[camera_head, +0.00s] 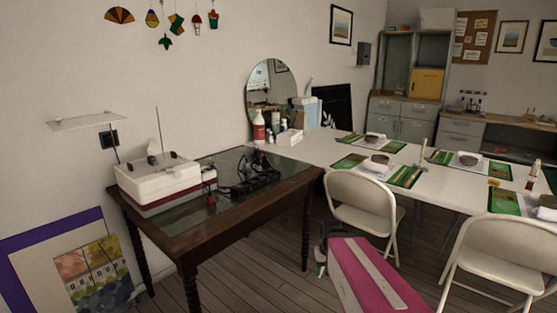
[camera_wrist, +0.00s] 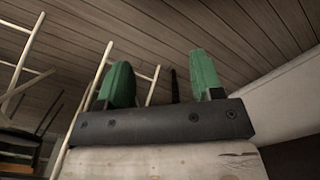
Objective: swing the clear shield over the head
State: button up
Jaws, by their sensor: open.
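The clear shield (camera_head: 90,121) is a flat see-through panel at the left in the head view. It sits on a thin post above the back left of a white machine (camera_head: 158,180) with a dark red base. The small grey head (camera_head: 153,150) stands on top of the machine, and the shield is off to its left, not over it. My gripper (camera_wrist: 160,82) shows in the wrist view with its two green fingers apart and nothing between them. It is away from the shield and machine, which do not show in the wrist view.
The machine stands on a dark wooden table (camera_head: 262,205) with a glass top. Dark tools (camera_head: 250,177) lie right of it. A long white table (camera_head: 330,146) and folding chairs (camera_head: 362,205) fill the right side. Floor (camera_head: 255,268) shows in front of the dark table.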

aim_at(68, 124)
jog(key=u, duration=1.85)
jog(key=i+j, duration=0.1)
jog(key=j, duration=0.15)
jog(key=i+j, duration=0.1)
jog(key=j+z, duration=0.05)
jog(key=j, duration=0.05)
